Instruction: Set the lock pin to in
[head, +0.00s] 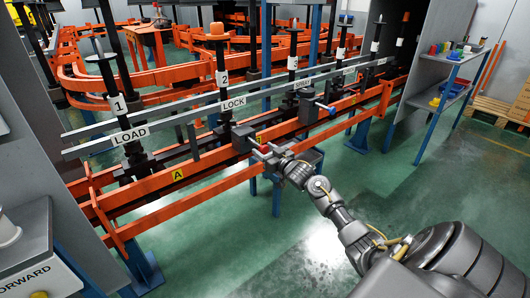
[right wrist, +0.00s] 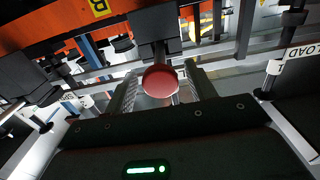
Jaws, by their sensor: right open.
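The lock pin shows in the right wrist view as a round red knob (right wrist: 160,81) on a dark block (right wrist: 152,24). In the head view a bit of the red knob (head: 264,149) shows by the grey block on the orange rail, below the LOCK sign (head: 233,104). My right gripper (head: 268,153) is at the knob. In the right wrist view its two fingers (right wrist: 161,72) are apart, one on each side of the knob. Gaps seem to show beside the knob, but I cannot tell whether a finger touches it. My left gripper is not in view.
An orange rail (head: 205,164) with several black spindles runs behind my gripper. A grey bar (head: 190,113) carries the LOAD and LOCK signs above it. A grey clamp-like device (head: 318,108) sits farther right on the rail. The green floor (head: 235,225) in front is clear.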

